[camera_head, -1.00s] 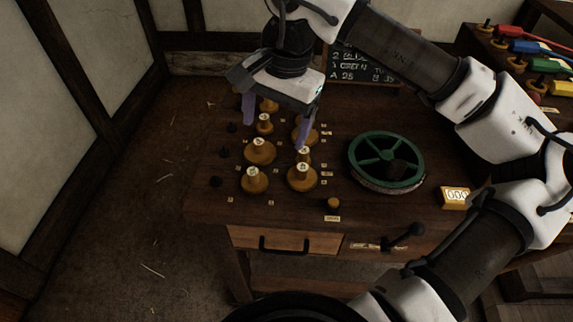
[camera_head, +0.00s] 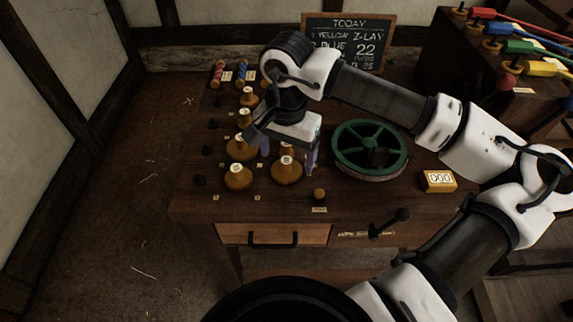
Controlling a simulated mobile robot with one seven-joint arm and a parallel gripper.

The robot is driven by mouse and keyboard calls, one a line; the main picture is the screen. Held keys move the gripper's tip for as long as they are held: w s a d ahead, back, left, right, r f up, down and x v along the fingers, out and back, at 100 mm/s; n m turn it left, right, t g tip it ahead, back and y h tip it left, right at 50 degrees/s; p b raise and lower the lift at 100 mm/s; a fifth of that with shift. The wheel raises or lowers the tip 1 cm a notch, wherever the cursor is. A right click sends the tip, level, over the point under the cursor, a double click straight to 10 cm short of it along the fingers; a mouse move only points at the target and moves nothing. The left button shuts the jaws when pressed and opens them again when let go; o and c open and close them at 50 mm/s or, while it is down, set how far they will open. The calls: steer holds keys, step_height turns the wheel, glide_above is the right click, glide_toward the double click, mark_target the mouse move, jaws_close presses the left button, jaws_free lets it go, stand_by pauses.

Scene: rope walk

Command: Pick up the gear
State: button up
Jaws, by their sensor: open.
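Several brass-coloured gears with numbered hubs stand on the dark bench; I cannot tell which single one is meant. One gear (camera_head: 286,174) is at the front right of the group, and another gear (camera_head: 238,180) is to its left. A gear (camera_head: 240,150) lies behind, with smaller ones further back. My gripper (camera_head: 288,160) points down with its purple fingers apart, over the front right gear. One finger shows on each side of that gear's hub. Whether they touch it is not clear. My gripper hides part of the bench behind.
A green spoked wheel (camera_head: 370,148) stands close to the right of my gripper. A yellow counter box (camera_head: 438,181) and a crank (camera_head: 390,222) are further right. A chalkboard (camera_head: 348,42) and striped spools (camera_head: 218,73) are at the back. Small black pegs line the left.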

steer(key=shift+f, duration=1.4)
steer(key=c, duration=0.9)
steer(key=shift+r, duration=0.1)
steer(key=shift+c, duration=0.2)
step_height(320, 180, up, 19)
step_height(320, 180, up, 5)
steer(key=p, duration=0.2)
glide_above(286, 160)
